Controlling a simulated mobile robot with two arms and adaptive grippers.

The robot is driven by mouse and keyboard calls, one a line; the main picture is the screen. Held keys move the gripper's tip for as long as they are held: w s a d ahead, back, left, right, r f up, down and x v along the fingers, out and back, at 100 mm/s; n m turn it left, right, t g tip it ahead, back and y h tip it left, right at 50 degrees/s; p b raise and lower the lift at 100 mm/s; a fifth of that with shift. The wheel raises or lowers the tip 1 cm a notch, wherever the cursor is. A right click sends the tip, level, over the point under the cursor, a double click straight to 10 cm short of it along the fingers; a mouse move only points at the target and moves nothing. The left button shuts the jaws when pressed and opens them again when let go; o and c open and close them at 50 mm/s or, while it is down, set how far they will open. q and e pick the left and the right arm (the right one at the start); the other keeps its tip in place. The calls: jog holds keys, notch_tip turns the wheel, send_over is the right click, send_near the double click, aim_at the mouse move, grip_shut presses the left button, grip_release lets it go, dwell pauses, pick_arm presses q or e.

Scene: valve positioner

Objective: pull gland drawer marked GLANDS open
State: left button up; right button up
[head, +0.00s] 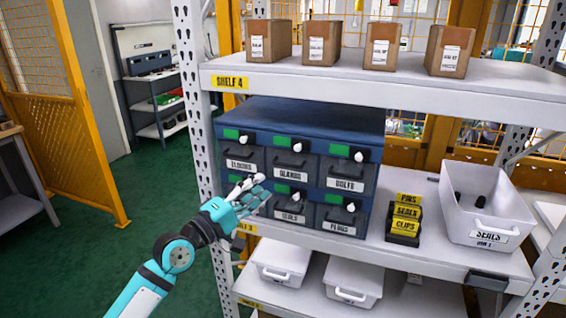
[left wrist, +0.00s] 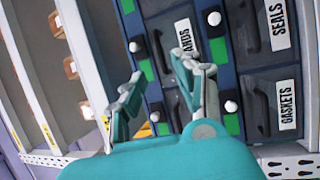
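The drawer marked GLANDS (head: 290,174) is the middle one of the top row in a blue cabinet (head: 330,115) on the shelf. It appears shut, with a dark handle and white label. In the left wrist view its partly hidden label (left wrist: 184,36) shows turned sideways beyond my fingers. My left gripper (head: 255,184) is in front of the cabinet's lower left, below and left of the GLANDS handle. Its fingers stand apart in the left wrist view (left wrist: 157,68), with nothing held between them. Whether they touch the cabinet I cannot tell. My right gripper is not in view.
Neighbouring drawers include BOLTS (head: 347,180), SEALS (head: 290,212) and PLUGS (head: 338,222), with white knobs above them. Boxes stand on the upper shelf (head: 400,92). A sign stand (head: 405,222) and a white bin (head: 487,210) are right of the cabinet. A shelf post (head: 203,130) stands left.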

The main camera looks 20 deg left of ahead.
pick_arm(q)
jog(key=p+x, duration=0.1)
jog(key=x, duration=0.8)
jog(key=shift+d, duration=0.1)
grip_shut()
